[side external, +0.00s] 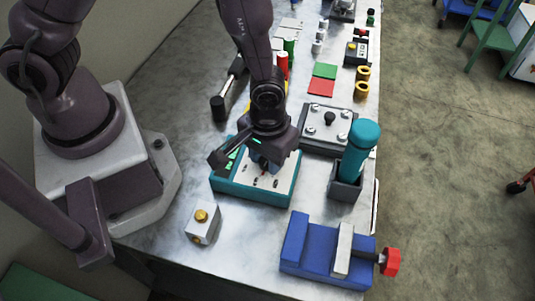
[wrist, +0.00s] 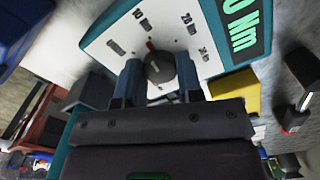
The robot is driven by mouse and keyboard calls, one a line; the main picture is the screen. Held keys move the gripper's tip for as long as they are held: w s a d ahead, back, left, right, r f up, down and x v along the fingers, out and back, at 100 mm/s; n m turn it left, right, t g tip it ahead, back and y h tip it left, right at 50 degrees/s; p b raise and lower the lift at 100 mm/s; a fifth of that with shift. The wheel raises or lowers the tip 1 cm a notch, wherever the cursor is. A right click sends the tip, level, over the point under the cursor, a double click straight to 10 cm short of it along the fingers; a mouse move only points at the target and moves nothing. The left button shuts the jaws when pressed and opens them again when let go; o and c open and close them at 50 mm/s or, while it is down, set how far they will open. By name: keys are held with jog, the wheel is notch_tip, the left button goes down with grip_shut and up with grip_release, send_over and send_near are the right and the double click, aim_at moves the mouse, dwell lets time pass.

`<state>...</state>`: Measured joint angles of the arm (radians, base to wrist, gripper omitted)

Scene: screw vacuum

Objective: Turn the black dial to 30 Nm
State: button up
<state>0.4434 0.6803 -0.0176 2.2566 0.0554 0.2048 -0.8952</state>
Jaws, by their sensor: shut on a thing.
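The black dial (wrist: 160,70) sits on the white face of a teal-framed box (side external: 230,188). In the wrist view its red pointer points up and slightly left, among small printed marks that include 20 Nm; the other marks are too blurred to read surely. A green readout (wrist: 243,28) on the box ends in "0 Nm", its front cut off by the frame. My gripper (wrist: 159,78) is shut on the dial, one finger on each side. In the side view my gripper (side external: 262,168) is low over the box and hides the dial.
A blue vise (side external: 312,257) with a red knob, a teal-handled tool (side external: 360,148) in a grey holder, and a grey block with brass knobs (side external: 203,225) stand near the box. A plate with bolts (side external: 328,128) lies behind it.

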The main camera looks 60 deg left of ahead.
jog(key=m, duration=0.5)
jog(key=shift+m, duration=0.3)
jog(key=m, duration=1)
jog(key=shift+m, duration=2.7)
jog(key=o, duration=0.9)
jog(key=shift+r, duration=0.1)
